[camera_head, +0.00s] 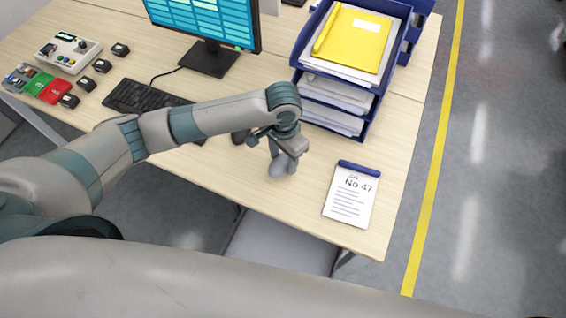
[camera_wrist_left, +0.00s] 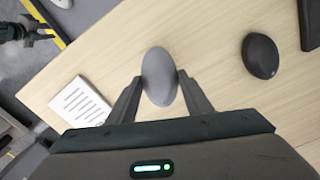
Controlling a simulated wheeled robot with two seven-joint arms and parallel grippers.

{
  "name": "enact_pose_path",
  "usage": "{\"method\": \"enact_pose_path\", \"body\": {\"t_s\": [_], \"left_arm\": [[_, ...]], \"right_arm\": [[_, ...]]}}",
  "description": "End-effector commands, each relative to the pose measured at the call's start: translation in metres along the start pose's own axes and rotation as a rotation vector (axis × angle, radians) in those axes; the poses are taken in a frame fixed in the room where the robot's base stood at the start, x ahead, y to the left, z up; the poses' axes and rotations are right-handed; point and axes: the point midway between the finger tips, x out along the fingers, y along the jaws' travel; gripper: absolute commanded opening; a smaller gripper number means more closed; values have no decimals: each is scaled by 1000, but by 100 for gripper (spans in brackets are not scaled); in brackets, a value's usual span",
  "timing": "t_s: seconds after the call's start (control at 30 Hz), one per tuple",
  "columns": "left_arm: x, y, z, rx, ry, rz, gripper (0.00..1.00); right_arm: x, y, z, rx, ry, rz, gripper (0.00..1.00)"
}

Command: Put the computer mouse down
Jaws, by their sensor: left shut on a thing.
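My left gripper (camera_head: 283,152) is over the front part of the desk, pointing down. Its fingers are shut on a grey computer mouse (camera_head: 282,168). In the left wrist view the grey mouse (camera_wrist_left: 159,76) sits between the two fingertips (camera_wrist_left: 158,88), its long side running away from the palm. Whether it touches the desk top or hangs just above it I cannot tell. A dark gripper (camera_wrist_left: 28,32), apparently my right one, shows small at the upper left of the left wrist view; its jaws are too small to judge.
A second, black mouse (camera_wrist_left: 260,56) lies near the held one, by the keyboard (camera_head: 143,97). A notepad (camera_head: 350,197) marked No 47 lies to the right. Blue stacked trays (camera_head: 368,117) and a monitor (camera_head: 208,58) stand behind. Bare desk lies between gripper and notepad.

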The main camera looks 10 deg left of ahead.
Motion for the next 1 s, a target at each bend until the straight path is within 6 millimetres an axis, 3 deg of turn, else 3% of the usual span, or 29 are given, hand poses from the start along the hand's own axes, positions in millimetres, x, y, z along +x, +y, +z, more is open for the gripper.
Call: {"method": "enact_pose_path", "body": {"t_s": [0.37,0.7,1.0], "left_arm": [[2,-1,0,0,0,0,22],[36,-1,0,-1,-1,-1,22],[41,-1,0,1,1,-1,22]], "right_arm": [[-1,0,0,0,0,0,31],[-12,0,-1,0,0,0,31],[-12,0,-1,-1,0,0,31]]}}
